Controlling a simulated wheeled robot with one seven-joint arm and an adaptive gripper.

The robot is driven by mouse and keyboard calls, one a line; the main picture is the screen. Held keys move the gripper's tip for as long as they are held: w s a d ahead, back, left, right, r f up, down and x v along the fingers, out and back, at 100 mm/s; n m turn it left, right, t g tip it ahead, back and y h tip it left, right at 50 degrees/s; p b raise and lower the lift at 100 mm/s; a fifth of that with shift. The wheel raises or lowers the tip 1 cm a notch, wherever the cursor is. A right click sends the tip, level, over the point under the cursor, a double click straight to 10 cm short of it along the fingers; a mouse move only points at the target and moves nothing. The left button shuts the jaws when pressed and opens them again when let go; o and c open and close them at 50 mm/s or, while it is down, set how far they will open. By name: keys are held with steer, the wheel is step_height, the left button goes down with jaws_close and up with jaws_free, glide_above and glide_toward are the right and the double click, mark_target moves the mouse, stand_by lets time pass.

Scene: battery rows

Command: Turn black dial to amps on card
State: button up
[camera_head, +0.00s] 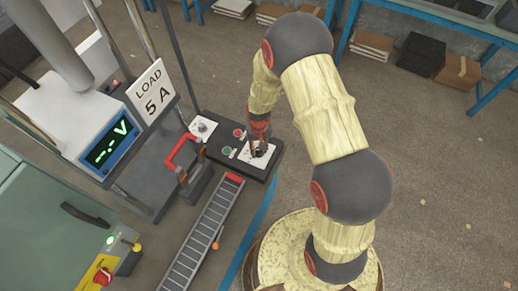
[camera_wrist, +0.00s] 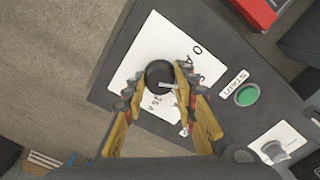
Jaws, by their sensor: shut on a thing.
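The black dial (camera_wrist: 158,73) sits on a white scale plate (camera_wrist: 150,42) on the dark control box. My gripper (camera_wrist: 160,82) has its two fingers on either side of the dial and is shut on it. In the head view my gripper (camera_head: 259,140) reaches down onto the box's right end and hides most of the dial. A pale pointer mark shows on the dial, near its right side in the wrist view. Printed there are a "0" and a label that seems to read "15 A"; other marks are hidden by the fingers. The card (camera_head: 154,88) reads "LOAD 5 A".
On the same box are a green START button (camera_wrist: 247,95), a red button (camera_head: 239,132) and a grey knob (camera_wrist: 275,151). A red lever (camera_head: 180,150) stands left of the box. A display (camera_head: 108,142) shows dashes and "V". A conveyor (camera_head: 200,235) runs in front.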

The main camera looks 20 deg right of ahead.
steer(key=shift+m, duration=0.3)
steer(key=o, duration=1.1)
steer(key=shift+o, duration=0.3)
step_height(320, 180, up, 12)
stand_by(0.5)
